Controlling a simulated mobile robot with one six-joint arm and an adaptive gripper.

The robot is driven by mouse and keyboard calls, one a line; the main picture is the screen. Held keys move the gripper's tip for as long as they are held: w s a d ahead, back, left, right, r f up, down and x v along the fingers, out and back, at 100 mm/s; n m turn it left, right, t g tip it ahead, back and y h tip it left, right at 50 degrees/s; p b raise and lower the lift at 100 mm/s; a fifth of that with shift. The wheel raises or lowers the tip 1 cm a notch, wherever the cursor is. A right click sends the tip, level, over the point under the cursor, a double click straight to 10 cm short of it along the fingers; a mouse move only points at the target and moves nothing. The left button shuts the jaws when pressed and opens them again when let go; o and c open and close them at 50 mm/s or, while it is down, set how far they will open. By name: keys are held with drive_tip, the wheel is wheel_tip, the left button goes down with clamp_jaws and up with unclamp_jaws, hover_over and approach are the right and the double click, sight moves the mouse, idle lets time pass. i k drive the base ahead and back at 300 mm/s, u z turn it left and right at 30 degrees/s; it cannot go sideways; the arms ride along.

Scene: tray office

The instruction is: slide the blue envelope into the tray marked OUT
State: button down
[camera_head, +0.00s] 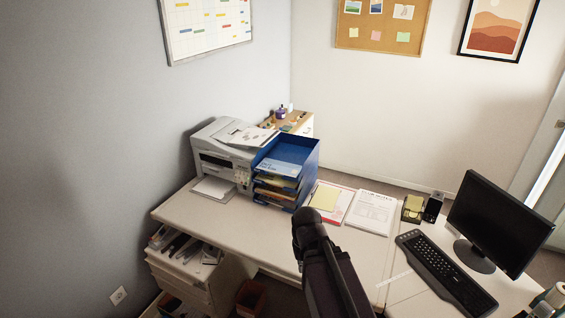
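A blue stacked letter tray (312,150) stands on the desk beside the printer, with several levels open toward the front. Papers lie in its levels, white and pale blue at the top and tan or yellow lower down. I cannot read any OUT mark on it at this size. I cannot pick out the blue envelope for certain; a pale blue sheet (283,168) lies in the upper level. My dark arm rises from the bottom edge in front of the desk. My gripper does not show.
A white printer (222,150) stands left of the tray stack. A clipboard with a yellow pad (325,197) and a printed sheet (371,212) lie to its right. A keyboard (445,271) and monitor (499,222) fill the right side. The desk's front left is clear.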

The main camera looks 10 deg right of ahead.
sight(270, 165)
drive_tip(key=z, duration=1.15)
drive_tip(key=k, duration=0.1)
drive_tip(key=u, duration=2.8)
drive_tip(key=i, duration=1.1)
drive_tip(key=z, duration=0.55)
